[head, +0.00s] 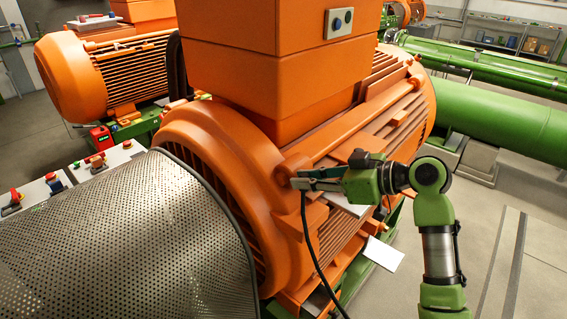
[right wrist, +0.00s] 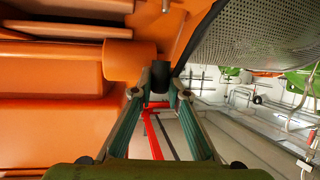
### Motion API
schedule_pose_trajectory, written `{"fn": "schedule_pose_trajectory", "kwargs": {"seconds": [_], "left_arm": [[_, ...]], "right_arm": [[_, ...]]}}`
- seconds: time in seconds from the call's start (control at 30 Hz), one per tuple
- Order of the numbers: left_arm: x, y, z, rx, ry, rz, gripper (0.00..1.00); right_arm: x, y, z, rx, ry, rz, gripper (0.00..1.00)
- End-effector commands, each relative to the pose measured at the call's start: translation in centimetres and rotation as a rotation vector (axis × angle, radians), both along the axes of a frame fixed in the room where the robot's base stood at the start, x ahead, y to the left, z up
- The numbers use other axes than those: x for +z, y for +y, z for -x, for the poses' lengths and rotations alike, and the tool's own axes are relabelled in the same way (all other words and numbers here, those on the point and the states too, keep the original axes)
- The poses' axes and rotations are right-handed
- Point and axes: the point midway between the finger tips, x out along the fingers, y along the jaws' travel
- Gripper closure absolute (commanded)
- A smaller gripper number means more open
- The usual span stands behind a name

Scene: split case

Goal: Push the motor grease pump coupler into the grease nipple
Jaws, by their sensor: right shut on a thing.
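My right gripper (head: 294,183) is beside the orange motor (head: 220,170), close to its end flange. It also shows in the right wrist view (right wrist: 160,76), with its fingertips shut on a small dark cylinder, the coupler (right wrist: 159,82). A black hose (head: 312,245) hangs from the fingertips in the head view. An orange rounded boss (right wrist: 130,62) lies just left of the fingertips in the wrist view. I cannot make out the grease nipple in either view, nor whether the coupler touches anything. My left gripper is not in view.
A perforated metal guard (head: 130,245) stands at the front left. A white sheet (head: 383,253) lies below the motor. Green pipes (head: 500,122) run behind at the right. The floor right of my arm is clear. A red bar (right wrist: 152,135) shows beyond the fingers.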

Motion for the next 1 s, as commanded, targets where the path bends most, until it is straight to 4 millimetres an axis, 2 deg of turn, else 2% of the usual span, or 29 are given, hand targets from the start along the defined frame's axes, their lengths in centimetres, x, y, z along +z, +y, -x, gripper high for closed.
{"fn": "schedule_pose_trajectory", "kwargs": {"seconds": [0.03,0.17,0.27,0.47,0.63,0.8,1.0], "left_arm": [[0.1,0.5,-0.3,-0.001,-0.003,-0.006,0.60],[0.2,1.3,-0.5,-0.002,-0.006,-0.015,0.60],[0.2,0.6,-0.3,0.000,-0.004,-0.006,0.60],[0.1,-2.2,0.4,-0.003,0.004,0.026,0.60],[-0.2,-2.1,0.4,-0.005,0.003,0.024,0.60],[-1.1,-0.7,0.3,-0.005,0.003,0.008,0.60],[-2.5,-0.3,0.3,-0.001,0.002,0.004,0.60]], "right_arm": [[0.7,-0.1,-0.1,0.010,0.001,0.002,1.00],[1.2,0.0,0.0,0.024,0.002,0.001,1.00],[1.2,0.0,0.0,0.024,0.002,0.001,1.00],[1.2,0.0,0.0,0.024,0.002,0.001,1.00],[1.2,-0.3,0.1,0.041,0.000,-0.007,1.00],[0.0,-0.2,0.1,0.040,0.001,-0.007,1.00],[-1.9,-0.2,0.1,0.039,0.000,-0.007,1.00]]}}
